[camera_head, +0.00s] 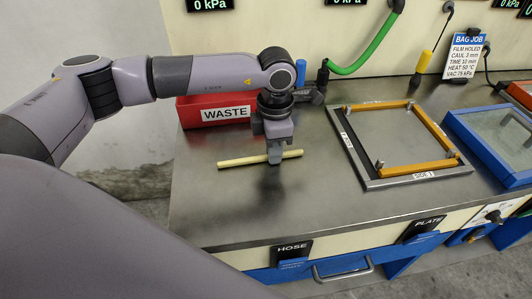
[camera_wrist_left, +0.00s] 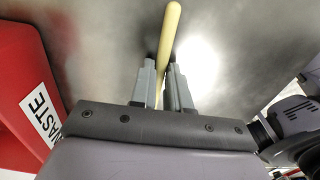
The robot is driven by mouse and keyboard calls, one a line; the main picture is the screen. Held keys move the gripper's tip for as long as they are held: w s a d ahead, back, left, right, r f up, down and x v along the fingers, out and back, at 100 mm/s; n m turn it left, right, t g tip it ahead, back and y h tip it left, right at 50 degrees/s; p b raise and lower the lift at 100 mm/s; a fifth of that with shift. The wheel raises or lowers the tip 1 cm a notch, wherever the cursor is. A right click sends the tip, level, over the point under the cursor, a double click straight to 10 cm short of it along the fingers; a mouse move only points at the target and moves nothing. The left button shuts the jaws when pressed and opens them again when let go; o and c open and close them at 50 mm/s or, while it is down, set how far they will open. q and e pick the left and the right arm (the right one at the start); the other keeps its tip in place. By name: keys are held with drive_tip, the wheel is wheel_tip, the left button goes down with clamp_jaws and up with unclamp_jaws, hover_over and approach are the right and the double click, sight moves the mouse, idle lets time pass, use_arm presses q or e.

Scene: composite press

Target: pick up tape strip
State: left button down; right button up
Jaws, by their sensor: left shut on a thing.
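The tape strip (camera_head: 240,161) is a thin, pale yellow bar above the grey metal bench top. My left gripper (camera_head: 275,160) points down and is shut on the strip near its middle, with an end sticking out on each side. In the left wrist view the strip (camera_wrist_left: 171,28) runs up between the two fingers of the left gripper (camera_wrist_left: 166,78). A dark shadow lies on the bench below the gripper; I cannot tell exactly how high the strip is. My right gripper is not in view.
A red WASTE bin (camera_head: 190,112) stands behind the left gripper. To the right lies a grey plate (camera_head: 412,182) with an orange-yellow frame (camera_head: 438,130) on it. A blue-framed tray (camera_head: 487,148) is at the far right. The bench front-centre is clear.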

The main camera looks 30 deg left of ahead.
use_arm(q)
drive_tip(key=shift+r, duration=0.1)
wheel_tip(320, 180, up, 20)
drive_tip(key=b, duration=0.1)
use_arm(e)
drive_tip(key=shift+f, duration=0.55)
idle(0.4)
